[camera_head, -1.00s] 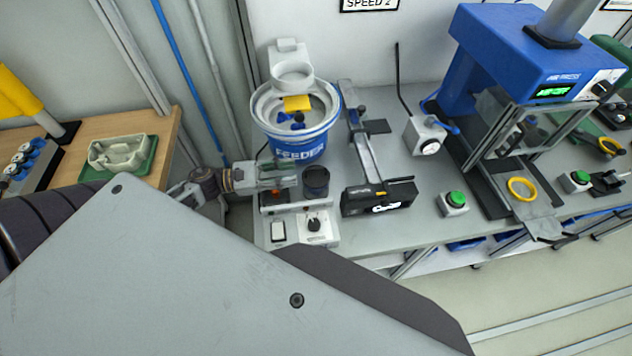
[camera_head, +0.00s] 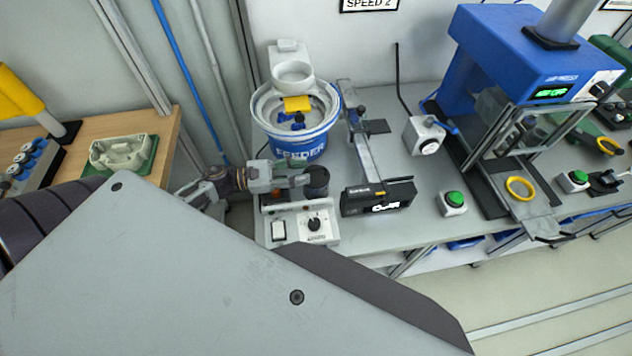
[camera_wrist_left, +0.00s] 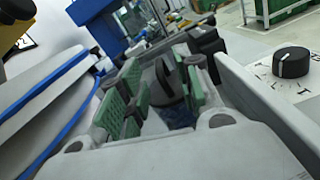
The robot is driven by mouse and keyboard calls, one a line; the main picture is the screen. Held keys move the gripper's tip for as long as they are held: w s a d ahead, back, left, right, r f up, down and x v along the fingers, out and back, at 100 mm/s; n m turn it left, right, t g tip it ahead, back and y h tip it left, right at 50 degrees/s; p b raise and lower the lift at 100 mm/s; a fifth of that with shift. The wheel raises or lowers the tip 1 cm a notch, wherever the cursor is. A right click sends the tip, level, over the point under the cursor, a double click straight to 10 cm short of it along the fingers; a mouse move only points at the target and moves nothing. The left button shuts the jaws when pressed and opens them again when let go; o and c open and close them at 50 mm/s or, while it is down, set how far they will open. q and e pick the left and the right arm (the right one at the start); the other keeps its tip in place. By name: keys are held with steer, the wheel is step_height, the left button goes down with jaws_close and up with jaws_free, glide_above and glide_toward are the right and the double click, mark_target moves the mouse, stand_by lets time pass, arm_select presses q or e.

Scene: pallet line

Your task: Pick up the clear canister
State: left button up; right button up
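No plainly clear canister can be made out. A dark, round-topped cylinder (camera_head: 317,181) stands upright at the back of the white control box (camera_head: 300,222), in front of the feeder; I cannot tell if its wall is clear. My left gripper (camera_head: 304,178) comes in from the left at the cylinder's height, its tips at the cylinder's left side; contact is unclear. In the left wrist view, its green pads (camera_wrist_left: 160,92) stand apart with a grey and dark rounded shape between them, so its grip is unclear. My right gripper is out of view.
The blue feeder (camera_head: 302,143) with its white bowl stands just behind. A black display box (camera_head: 379,197) sits to the right of the cylinder, below the sloping rail. The control box knob (camera_wrist_left: 293,62) is close beside the gripper. The blue press (camera_head: 510,55) is farther right.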

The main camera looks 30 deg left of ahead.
mark_target(307, 170)
arm_select(q)
steer(key=shift+p+x, duration=0.5)
steer(key=shift+x, duration=1.45)
jaws_close()
